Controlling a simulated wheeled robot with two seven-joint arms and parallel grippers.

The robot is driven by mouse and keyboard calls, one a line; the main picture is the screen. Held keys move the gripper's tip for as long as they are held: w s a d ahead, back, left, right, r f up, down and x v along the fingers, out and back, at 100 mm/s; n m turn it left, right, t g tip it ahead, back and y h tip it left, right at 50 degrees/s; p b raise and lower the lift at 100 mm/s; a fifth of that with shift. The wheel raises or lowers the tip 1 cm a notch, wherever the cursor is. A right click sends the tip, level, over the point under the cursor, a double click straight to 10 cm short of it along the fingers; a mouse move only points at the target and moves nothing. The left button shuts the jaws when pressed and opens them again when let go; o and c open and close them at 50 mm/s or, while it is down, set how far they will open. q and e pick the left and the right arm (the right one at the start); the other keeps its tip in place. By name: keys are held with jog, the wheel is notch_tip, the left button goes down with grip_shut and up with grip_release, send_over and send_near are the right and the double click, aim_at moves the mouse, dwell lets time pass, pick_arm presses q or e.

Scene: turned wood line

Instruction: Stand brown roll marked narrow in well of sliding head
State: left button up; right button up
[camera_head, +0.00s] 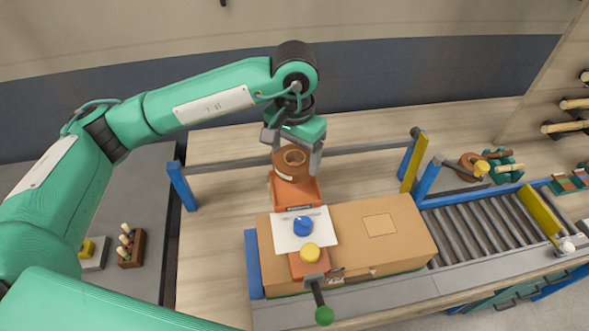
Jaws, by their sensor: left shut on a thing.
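My left gripper (293,157) is shut on the brown roll (281,168), one finger on each side. The roll is upright on its axis, its round opening facing up, with a pale patch low on its side. Any marking is too small to read. The orange sliding head (311,191) is directly below the roll in the picture. The roll overlaps the far end of the head, so the well's inside is partly hidden. I cannot tell whether the roll touches the head. My right gripper is not in view.
A rail (358,148) crosses behind; a roller conveyor (482,232) runs right.

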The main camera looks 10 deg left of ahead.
pick_arm(q)
notch_tip(320, 180, down, 4)
jog(key=shift+f+p, duration=0.1)
jog(key=shift+p, duration=0.4)
notch_tip(320, 180, down, 3)
jog(key=shift+r+p, duration=0.1)
jog(key=shift+p, duration=0.65)
jog(key=shift+f, duration=0.3)
jog(key=shift+f, duration=0.1)
jog(key=shift+f+b, duration=0.1)
jog(key=shift+b, duration=0.25)
jog(key=o, duration=0.7)
